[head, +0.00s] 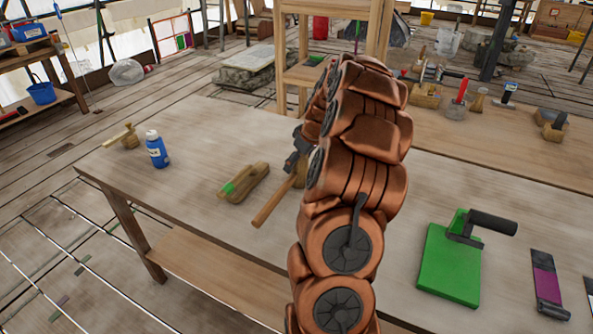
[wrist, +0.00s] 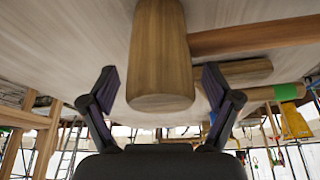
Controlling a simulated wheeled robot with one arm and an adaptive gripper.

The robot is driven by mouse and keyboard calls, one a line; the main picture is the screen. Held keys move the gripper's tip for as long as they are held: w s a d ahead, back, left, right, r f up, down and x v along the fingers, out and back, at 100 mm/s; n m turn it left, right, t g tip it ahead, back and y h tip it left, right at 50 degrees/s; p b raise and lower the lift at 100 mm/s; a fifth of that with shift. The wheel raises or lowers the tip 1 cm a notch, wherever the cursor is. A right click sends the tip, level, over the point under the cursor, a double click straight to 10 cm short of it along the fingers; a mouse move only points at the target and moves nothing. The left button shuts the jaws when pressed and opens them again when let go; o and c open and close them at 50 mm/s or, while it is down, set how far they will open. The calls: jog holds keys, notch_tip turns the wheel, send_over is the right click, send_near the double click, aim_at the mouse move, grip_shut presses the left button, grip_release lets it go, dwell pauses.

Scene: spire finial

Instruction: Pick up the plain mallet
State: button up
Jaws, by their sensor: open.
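The plain wooden mallet lies on the workbench (head: 215,135). Its handle (head: 272,206) points toward the bench's front edge in the head view, and its head is mostly hidden behind my arm. In the wrist view the thick, round mallet head (wrist: 160,55) fills the middle, with the handle (wrist: 250,37) running off to the right. My gripper (wrist: 160,88) is open, with one finger on each side of the mallet head's end. Gaps show between the fingers and the wood. In the head view my gripper (head: 297,150) shows as a dark part beside my arm.
A wooden tool with a green patch (head: 243,182) lies close left of the mallet. A blue bottle (head: 157,150) and a small wooden tool (head: 122,138) are farther left. A green float (head: 450,265) and a purple-banded tool (head: 547,285) lie to the right.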

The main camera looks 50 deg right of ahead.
jog(key=shift+f, duration=0.1)
jog(key=c, duration=1.4)
